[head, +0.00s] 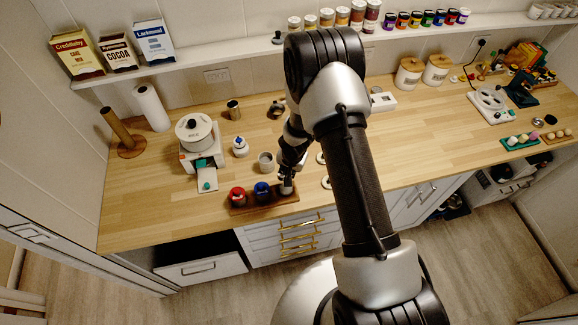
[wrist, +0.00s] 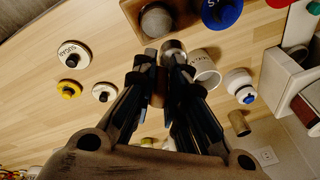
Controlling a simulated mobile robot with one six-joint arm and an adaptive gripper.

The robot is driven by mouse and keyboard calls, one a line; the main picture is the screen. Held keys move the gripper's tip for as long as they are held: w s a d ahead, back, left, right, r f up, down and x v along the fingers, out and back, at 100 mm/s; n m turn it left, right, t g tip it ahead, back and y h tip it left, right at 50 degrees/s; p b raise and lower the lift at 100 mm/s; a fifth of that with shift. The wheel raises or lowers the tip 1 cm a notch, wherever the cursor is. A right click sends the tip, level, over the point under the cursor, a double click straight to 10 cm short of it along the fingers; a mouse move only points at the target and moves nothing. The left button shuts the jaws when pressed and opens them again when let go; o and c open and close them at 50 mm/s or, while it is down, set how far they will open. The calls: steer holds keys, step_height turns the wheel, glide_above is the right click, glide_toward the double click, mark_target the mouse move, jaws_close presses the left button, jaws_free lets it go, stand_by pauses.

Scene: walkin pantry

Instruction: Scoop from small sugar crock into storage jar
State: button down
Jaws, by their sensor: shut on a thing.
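My gripper (wrist: 163,58) is shut on the brown handle (wrist: 158,88) of a scoop. The scoop's round metal bowl (wrist: 173,46) shows just past the fingertips, close to the rim of a small open white crock (wrist: 205,68) with dark lettering. I cannot tell whether they touch, and the scoop's contents are hidden. The crock also shows in the head view (head: 266,161), left of my gripper (head: 288,168). An open jar with a grey inside (wrist: 157,21) stands in a wooden tray (wrist: 184,38), beyond the fingertips. In the head view the jar (head: 287,187) is at the tray's right end.
A red-lidded jar (head: 237,195) and a blue-lidded jar (head: 262,190) share the tray. A white round piece marked SUGAR (wrist: 73,53) lies on the counter. The counter's front left is clear.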

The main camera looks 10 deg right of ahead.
steer(key=shift+a+r+g+p, duration=0.2)
steer(key=shift+r+g+p, duration=0.1)
steer(key=shift+p, duration=2.3)
steer(key=shift+w+f+h+b, duration=0.2)
steer(key=shift+f+h+b, duration=0.1)
steer(key=shift+b, duration=0.35)
steer(key=shift+r+g, duration=0.1)
steer(key=shift+g, duration=0.2)
steer(key=shift+a+r+g+b, duration=0.15)
steer(key=shift+g+b, duration=0.15)
steer(key=shift+b, duration=0.15)
steer(key=shift+r, duration=0.15)
steer(key=shift+r+p, duration=0.85)
steer(key=shift+r, duration=2.1)
